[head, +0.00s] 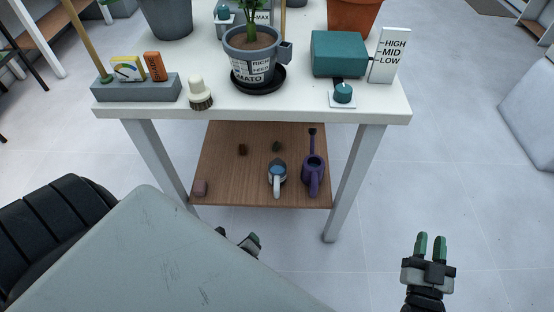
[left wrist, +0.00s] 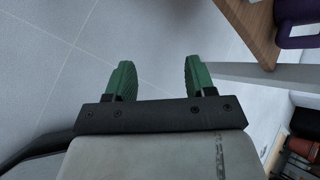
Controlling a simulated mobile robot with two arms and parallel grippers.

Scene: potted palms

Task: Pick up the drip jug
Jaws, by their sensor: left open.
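On the lower wooden shelf, a small pale jug with a white handle and a bluish inside (head: 277,178) stands near the front edge; I take it for the drip jug. A purple watering can (head: 313,178) stands just right of it. My left gripper (head: 241,238) is low in front of the shelf, partly hidden by my own arm. In the left wrist view its green fingers (left wrist: 156,78) are apart with nothing between them. My right gripper (head: 431,246) is at the lower right, clear of the table, its fingers slightly apart and empty.
A table leg (head: 353,180) stands right of the watering can. The white tabletop (head: 300,95) above carries a potted plant and a teal box (head: 339,53). The right floor is clear.

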